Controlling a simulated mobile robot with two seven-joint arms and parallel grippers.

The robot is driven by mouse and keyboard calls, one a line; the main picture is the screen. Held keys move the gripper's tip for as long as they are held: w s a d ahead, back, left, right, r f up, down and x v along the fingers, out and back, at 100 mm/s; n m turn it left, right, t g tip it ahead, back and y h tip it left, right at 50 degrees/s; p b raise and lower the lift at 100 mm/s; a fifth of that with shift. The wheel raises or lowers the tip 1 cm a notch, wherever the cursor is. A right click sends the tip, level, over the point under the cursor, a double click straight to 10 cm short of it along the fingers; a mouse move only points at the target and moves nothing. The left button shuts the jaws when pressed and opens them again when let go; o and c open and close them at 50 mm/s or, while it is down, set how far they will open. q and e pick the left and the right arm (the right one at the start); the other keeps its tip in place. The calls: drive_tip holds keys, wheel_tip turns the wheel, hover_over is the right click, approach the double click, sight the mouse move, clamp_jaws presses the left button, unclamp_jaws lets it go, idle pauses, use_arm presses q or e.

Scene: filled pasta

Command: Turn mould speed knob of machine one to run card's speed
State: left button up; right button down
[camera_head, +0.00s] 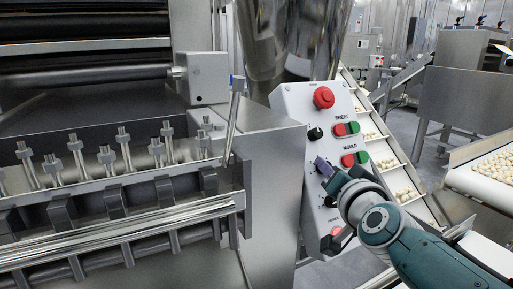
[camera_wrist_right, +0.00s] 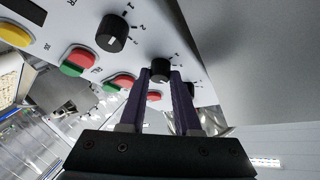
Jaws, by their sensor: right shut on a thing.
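The white control panel (camera_head: 290,100) of the machine stands in the middle of the head view, with SHEET and MOULD labels. My right gripper (camera_head: 326,168) reaches it from the lower right, level with the MOULD buttons (camera_head: 355,159). In the right wrist view its two dark fingers are shut on the black mould speed knob (camera_wrist_right: 160,68), one on each side. The numbers by this knob are partly visible, but its pointer setting cannot be read. The head view hides most of this knob behind the gripper. I see no run card. My left gripper is not in view.
Above the held knob is another black knob (camera_head: 315,133), beside the SHEET buttons (camera_head: 347,129). A red stop button (camera_head: 323,97) is at the panel's top. A further black knob (camera_head: 330,201) sits below. A conveyor with pasta (camera_head: 492,168) runs at the right.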

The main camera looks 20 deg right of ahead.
drive_tip(key=shift+a+r+m+g+h+p, duration=0.15)
drive_tip(key=shift+m+g+h+p, duration=0.4)
drive_tip(key=shift+m+p, duration=0.7)
drive_tip(key=shift+m, duration=0.35)
drive_tip(key=c, duration=0.6)
unclamp_jaws()
